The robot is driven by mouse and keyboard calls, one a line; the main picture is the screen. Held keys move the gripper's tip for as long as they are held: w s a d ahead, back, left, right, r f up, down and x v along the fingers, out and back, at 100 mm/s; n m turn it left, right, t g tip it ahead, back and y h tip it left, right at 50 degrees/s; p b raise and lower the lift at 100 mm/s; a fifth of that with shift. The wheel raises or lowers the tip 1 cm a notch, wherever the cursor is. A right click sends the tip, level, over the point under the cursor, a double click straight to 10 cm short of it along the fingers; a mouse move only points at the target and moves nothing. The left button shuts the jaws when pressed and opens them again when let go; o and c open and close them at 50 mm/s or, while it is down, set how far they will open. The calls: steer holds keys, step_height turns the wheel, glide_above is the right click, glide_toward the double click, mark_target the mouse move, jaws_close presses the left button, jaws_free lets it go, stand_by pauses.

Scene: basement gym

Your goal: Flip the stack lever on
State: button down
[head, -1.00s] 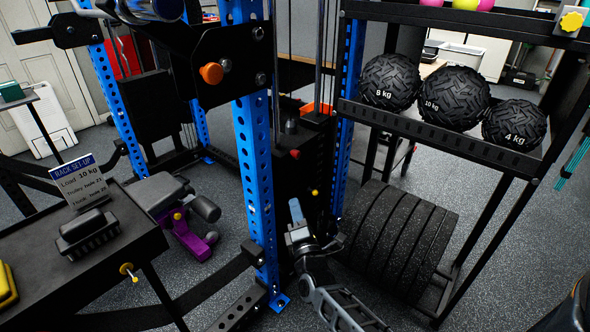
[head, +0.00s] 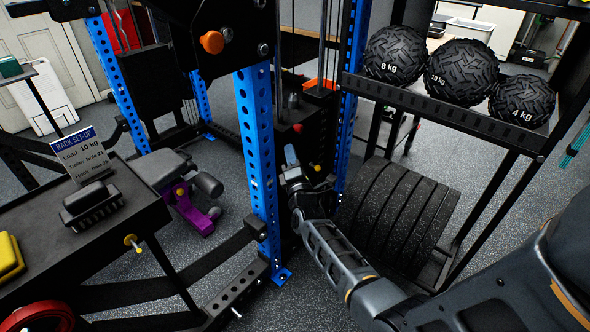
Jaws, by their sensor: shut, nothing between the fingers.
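The black weight stack unit (head: 318,125) stands behind the near blue upright. A small red knob (head: 297,127) shows on its front, and a small yellow knob (head: 317,167) shows lower and to the right. I cannot tell for certain which of these, if either, is the stack lever; no lever shape is clear. My gripper (head: 290,155) is shut and empty, its tip just below the red knob in the picture. I see it from behind, and cannot tell whether it touches the unit. My wrist hides the lower part of the unit.
The near blue upright (head: 255,150) stands close left of my gripper. Black plates (head: 390,220) stand at right, below a shelf (head: 450,122) of heavy balls. A bench at left holds a rack set-up card (head: 82,155). A purple-based seat (head: 190,207) lies beyond.

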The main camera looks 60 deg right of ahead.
mark_target(299, 129)
steer(key=shift+s+d+r, duration=0.1)
steer(key=shift+d+r, duration=0.25)
steer(key=shift+d, duration=0.3)
steer(key=shift+w+d+r, duration=0.1)
steer(key=shift+d+r, duration=0.2)
steer(key=shift+d, duration=0.35)
steer(key=shift+s+d+r, duration=0.1)
steer(key=shift+d+r, duration=0.25)
steer(key=shift+d, duration=0.3)
steer(key=shift+r+p, duration=0.15)
steer(key=shift+p, duration=0.25)
